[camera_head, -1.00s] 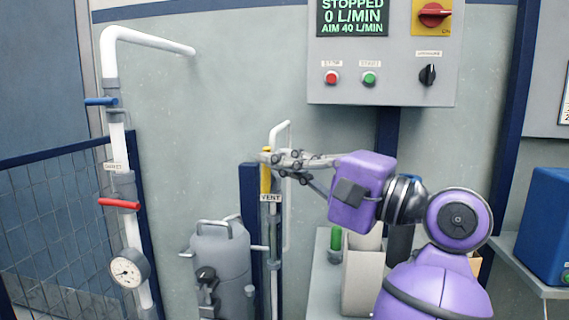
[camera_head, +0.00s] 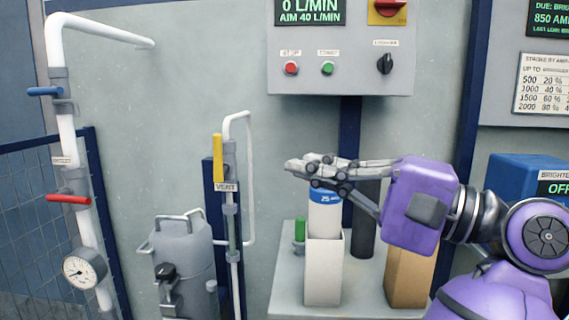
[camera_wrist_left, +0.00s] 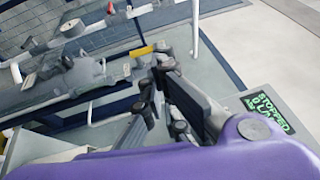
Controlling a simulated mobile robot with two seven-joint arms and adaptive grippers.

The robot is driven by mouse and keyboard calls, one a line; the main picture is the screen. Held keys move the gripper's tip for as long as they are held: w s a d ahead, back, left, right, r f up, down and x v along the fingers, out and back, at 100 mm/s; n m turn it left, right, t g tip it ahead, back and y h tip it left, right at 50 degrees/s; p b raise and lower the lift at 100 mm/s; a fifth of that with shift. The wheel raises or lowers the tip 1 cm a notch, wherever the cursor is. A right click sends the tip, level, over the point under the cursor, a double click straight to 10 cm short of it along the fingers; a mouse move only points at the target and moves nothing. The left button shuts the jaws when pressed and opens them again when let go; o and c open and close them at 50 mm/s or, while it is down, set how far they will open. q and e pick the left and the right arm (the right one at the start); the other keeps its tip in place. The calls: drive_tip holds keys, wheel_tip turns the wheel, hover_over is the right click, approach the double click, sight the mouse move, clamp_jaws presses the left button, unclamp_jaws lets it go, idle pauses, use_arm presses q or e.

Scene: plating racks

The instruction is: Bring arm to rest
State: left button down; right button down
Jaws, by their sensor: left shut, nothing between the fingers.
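My left gripper (camera_head: 296,166) is shut and empty. It points left across the picture, in front of the grey wall. It is apart from the yellow vent handle (camera_head: 217,158), with clear space between them. The handle stands upright on the thin vent pipe (camera_head: 230,205). My purple left arm comes in from the lower right. In the left wrist view the dark gripper fingers (camera_wrist_left: 155,70) show above the purple wrist housing, with nothing visible held. My right gripper is in neither view.
A control box (camera_head: 342,82) with buttons and a dial hangs above the gripper. Below and behind the fingers, a white holder (camera_head: 323,275) stands on a grey shelf (camera_head: 288,292). A grey canister (camera_head: 184,250) and a pipe with a red lever (camera_head: 68,199) stand left. A blue box (camera_head: 515,172) sits behind the arm.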

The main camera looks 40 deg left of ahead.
use_arm(q)
drive_tip(key=shift+d, duration=0.5)
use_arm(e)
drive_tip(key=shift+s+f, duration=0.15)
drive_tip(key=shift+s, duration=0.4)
